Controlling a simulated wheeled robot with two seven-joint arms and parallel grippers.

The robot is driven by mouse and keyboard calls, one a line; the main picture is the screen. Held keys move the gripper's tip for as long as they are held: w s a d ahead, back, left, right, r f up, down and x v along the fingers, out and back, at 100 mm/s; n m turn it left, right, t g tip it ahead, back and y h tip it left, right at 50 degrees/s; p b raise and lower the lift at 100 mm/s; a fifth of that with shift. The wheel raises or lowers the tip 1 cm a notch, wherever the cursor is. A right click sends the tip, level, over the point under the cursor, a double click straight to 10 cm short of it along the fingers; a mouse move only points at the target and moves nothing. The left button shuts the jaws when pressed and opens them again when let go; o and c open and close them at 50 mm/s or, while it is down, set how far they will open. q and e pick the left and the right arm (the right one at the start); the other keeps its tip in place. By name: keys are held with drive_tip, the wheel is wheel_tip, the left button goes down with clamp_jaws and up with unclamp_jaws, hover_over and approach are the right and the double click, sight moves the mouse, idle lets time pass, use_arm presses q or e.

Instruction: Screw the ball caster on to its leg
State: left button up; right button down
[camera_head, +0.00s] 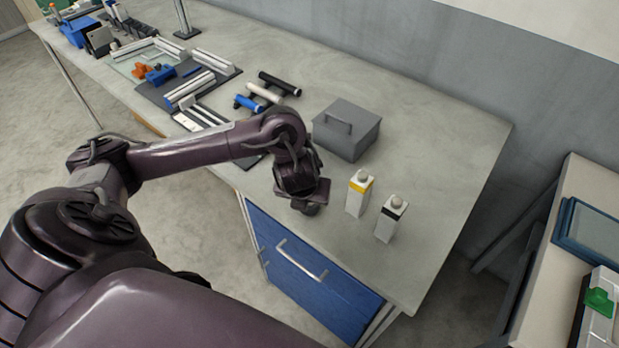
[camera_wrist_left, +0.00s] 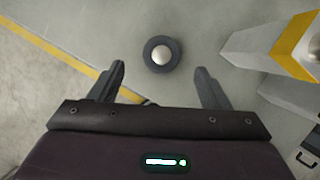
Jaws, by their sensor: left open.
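The ball caster (camera_wrist_left: 161,55) shows in the left wrist view as a dark round ring with a shiny silver ball in its middle, facing the camera. It appears just beyond the fingertips, centred between them. My left gripper (camera_wrist_left: 160,82) is open, with one finger on each side and a clear gap between. I cannot tell its height above the caster. In the head view my left gripper (camera_head: 309,204) is over the front edge of the grey bench, and its fingers are mostly hidden. I cannot make out the caster's leg. My right gripper is not in view.
A yellow-banded bottle (camera_head: 360,194) and a black-banded bottle (camera_head: 391,218) stand right of the left gripper. A grey lidded box (camera_head: 346,130) is behind it. Rails, rollers and a dark tray lie farther left. The bench's right end is clear.

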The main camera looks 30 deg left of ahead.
use_arm(q)
drive_tip(key=x, duration=0.5)
drive_tip(key=shift+w, duration=0.25)
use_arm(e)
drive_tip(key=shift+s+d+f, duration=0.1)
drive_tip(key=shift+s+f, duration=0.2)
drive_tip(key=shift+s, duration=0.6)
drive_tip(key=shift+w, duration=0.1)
use_arm(q)
drive_tip(key=shift+r, duration=0.1)
drive_tip(key=c, duration=1.1)
drive_tip(key=shift+r, duration=0.1)
